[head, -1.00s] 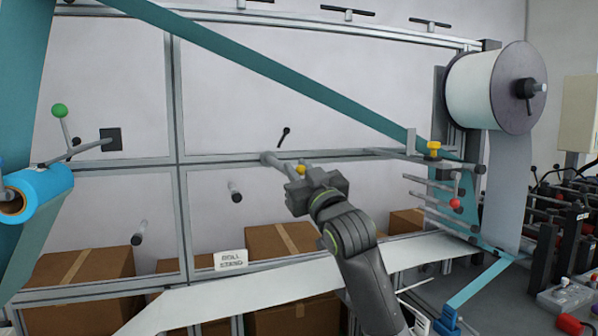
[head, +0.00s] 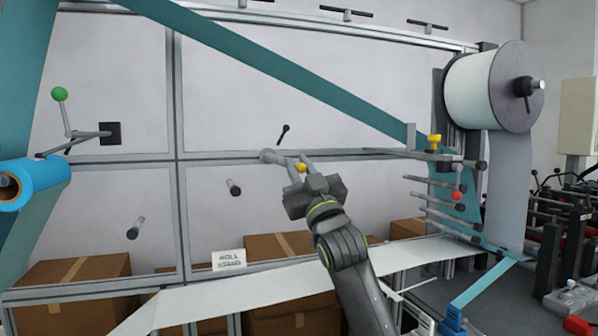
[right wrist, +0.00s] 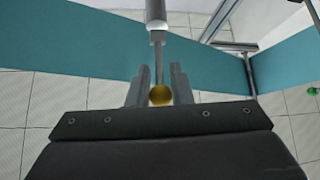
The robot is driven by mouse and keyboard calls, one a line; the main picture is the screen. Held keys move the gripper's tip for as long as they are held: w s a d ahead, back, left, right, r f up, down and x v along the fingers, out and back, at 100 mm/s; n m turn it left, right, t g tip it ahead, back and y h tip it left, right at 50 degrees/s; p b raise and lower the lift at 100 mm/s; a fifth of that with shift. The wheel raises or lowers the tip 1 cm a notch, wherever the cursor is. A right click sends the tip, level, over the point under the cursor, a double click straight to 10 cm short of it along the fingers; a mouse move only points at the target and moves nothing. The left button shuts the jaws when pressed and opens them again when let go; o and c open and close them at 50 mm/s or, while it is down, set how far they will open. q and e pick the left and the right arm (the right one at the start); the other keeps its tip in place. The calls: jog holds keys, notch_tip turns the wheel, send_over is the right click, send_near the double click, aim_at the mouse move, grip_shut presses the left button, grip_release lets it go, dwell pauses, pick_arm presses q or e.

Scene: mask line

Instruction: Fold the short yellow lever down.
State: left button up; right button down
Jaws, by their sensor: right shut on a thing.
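The short lever has a yellow ball knob (head: 300,168) on a thin grey rod, near the middle rail in the head view. In the right wrist view the yellow knob (right wrist: 160,95) sits between my two fingers, and its rod runs up to a light grey cylinder (right wrist: 156,12). My right gripper (head: 306,170) is shut on the knob from below and to the right. Its fingers hide part of the rod in the head view. My left gripper is not in view.
A green-knobbed lever (head: 59,94) and a blue roll (head: 38,180) are at the left. A teal web (head: 270,70) slants across above my gripper. A large white roll (head: 470,90) hangs at the right. Cardboard boxes (head: 75,275) stand below the frame.

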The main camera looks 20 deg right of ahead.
jog(key=c, duration=1.3)
grip_release()
jog(key=shift+c, duration=0.2)
jog(key=shift+f, duration=0.1)
jog(key=b+v, duration=0.4)
jog(key=v, duration=1.3)
jog(key=shift+s+b, duration=0.2)
jog(key=shift+b, duration=0.1)
